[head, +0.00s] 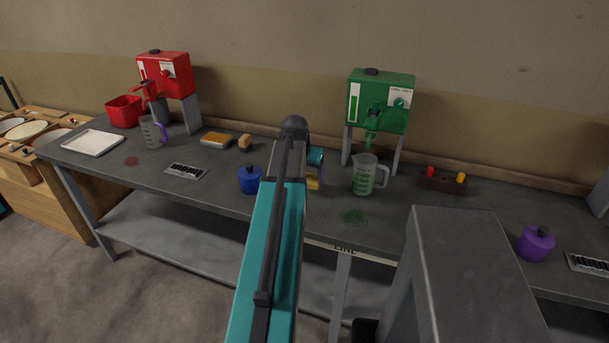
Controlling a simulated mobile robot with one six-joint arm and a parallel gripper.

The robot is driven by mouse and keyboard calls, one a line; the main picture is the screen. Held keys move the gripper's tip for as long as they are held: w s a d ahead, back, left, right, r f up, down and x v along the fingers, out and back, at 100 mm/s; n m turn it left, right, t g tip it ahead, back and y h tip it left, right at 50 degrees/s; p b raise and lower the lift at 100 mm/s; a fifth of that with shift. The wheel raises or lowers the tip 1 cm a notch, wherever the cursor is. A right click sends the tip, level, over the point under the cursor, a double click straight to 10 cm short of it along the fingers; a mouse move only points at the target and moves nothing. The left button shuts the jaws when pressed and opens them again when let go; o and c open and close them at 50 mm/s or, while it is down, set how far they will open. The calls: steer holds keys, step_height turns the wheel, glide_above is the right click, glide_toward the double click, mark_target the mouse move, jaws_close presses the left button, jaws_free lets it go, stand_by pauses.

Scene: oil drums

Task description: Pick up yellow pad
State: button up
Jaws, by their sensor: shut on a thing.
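The yellow pad (313,184) shows just right of my arm, above the workbench, mostly hidden behind the arm. My gripper (313,176) is at the same spot, mostly hidden by my teal arm, and is shut on the pad. I cannot tell from this view whether the pad touches the bench top.
The grey workbench (210,181) holds a blue lidded pot (250,180) left of my arm. A measuring jug (364,176) stands under the green dispenser (382,101) to the right.

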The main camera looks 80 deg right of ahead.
steer(key=shift+s+a+r, duration=0.1)
steer(key=shift+s+a, duration=0.05)
steer(key=shift+a, duration=1)
